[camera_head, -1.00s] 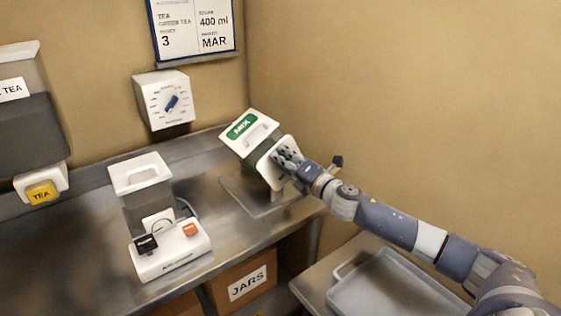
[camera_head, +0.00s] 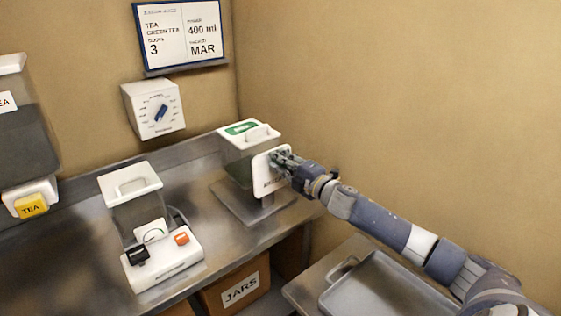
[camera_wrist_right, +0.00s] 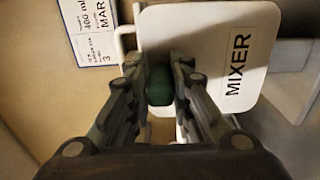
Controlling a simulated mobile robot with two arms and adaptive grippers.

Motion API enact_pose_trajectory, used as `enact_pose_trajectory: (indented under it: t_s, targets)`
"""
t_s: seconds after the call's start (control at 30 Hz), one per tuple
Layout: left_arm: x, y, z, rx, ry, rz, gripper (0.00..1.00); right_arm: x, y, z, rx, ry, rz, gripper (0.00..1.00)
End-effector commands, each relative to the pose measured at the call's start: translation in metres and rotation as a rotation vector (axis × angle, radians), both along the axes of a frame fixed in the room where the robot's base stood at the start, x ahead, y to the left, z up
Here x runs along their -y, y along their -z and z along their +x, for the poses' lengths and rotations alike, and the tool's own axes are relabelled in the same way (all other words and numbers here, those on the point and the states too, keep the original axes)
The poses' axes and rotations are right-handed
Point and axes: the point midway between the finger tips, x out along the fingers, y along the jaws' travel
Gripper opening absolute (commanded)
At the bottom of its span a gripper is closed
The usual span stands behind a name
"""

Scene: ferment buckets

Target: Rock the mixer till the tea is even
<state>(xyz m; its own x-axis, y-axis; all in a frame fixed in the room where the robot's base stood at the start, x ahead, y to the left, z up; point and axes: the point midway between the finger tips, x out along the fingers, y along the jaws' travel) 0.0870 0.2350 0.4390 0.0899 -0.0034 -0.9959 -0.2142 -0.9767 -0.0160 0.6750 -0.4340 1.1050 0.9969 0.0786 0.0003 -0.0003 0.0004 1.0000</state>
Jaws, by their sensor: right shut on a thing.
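The mixer (camera_head: 236,168) is a grey-green box with a white lid and a green label. It stands nearly level on a metal base (camera_head: 232,203) on the steel counter. Its white side plate, marked MIXER, fills the upper middle of the right wrist view (camera_wrist_right: 225,62). My right gripper (camera_head: 281,163) is at this plate, shut on a green grip (camera_wrist_right: 159,84) that shows between the fingers in the wrist view. I cannot tell how even the tea inside is. My left gripper is not in view.
A lidded container (camera_head: 132,197) on a white base with black and orange buttons stands left of the mixer. A dial box (camera_head: 153,108) and a card sign (camera_head: 181,33) hang behind. A grey tray (camera_head: 372,292) lies at the lower right, near my arm.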

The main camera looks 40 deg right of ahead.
Motion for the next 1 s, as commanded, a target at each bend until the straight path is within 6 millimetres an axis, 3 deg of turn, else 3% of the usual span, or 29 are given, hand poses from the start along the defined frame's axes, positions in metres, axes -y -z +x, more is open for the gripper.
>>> enact_pose_trajectory:
  t_s: [0.3, 0.33, 0.4, 0.77, 1.0]
  targets:
    - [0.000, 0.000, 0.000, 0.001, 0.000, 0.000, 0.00, 0.001, -0.001, 0.000, 0.001, 0.002, 0.000, 0.00]
    - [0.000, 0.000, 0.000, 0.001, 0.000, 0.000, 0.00, 0.001, -0.001, 0.000, 0.001, 0.002, 0.000, 0.27]
    - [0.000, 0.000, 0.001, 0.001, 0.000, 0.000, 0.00, 0.001, -0.001, 0.000, 0.001, 0.002, 0.000, 0.40]
    - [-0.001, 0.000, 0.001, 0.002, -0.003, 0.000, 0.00, 0.000, 0.000, -0.001, 0.000, 0.001, 0.000, 0.40]
    - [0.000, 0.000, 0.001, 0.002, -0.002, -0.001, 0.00, 0.002, 0.002, -0.017, -0.003, 0.000, 0.002, 0.40]
